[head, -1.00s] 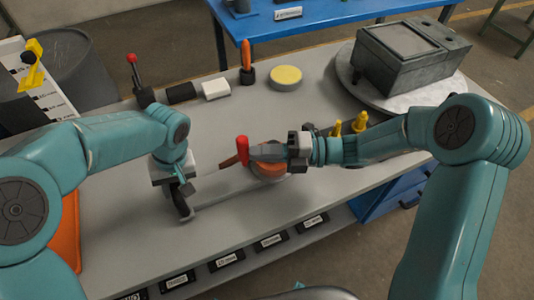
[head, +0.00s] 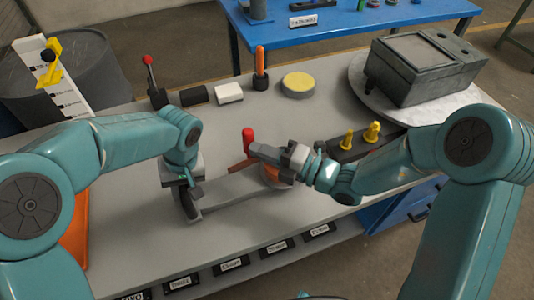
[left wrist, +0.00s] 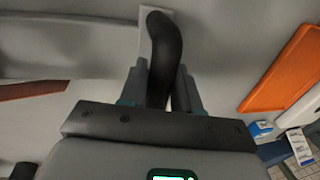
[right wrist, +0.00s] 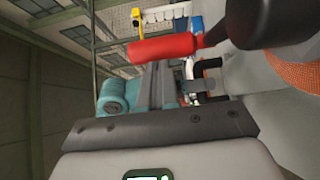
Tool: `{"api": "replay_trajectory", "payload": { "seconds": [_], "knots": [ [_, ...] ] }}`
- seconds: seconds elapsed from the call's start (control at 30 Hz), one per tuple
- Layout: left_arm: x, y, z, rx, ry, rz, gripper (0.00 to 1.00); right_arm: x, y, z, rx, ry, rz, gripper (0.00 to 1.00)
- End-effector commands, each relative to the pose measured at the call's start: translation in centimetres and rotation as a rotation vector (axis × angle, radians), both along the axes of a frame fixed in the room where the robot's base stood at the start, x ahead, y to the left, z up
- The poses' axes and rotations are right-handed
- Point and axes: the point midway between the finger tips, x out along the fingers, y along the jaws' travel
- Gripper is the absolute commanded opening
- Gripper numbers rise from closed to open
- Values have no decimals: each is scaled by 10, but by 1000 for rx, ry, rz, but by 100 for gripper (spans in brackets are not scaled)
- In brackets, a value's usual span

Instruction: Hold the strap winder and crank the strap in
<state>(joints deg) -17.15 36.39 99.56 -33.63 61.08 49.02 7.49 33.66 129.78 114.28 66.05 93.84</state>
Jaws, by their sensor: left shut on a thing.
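The strap winder lies on the grey bench, with a long grey frame (head: 232,190), a black handle (head: 187,206) at its left end and an orange strap roll (head: 272,176) at its right. A red crank knob (head: 248,137) stands up beside the roll. My left gripper (head: 182,182) is shut on the black handle, which shows between its fingers in the left wrist view (left wrist: 162,55). My right gripper (head: 256,150) is beside the red knob. In the right wrist view the knob (right wrist: 163,48) lies across, just beyond the close-set fingertips; I cannot tell whether they are open.
A grey box (head: 420,68) stands on a round plate at the back right. Yellow pegs (head: 372,132) rise near my right wrist. A yellow-topped disc (head: 299,84), a white block (head: 229,93) and an orange-handled tool (head: 260,65) stand along the back. An orange panel (head: 76,235) is at the left.

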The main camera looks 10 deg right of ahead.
Motion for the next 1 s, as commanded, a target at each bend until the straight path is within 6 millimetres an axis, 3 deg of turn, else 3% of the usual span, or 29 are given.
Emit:
{"api": "replay_trajectory", "payload": {
  "seconds": [0.17,1.0],
  "knots": [
    [0,-3,0,-5,-1,-8,0,10,8,0,1,-2,2,0],
    [-1,-1,0,0,2,-6,0,53,7,0,2,-2,-469,0]
  ]
}}
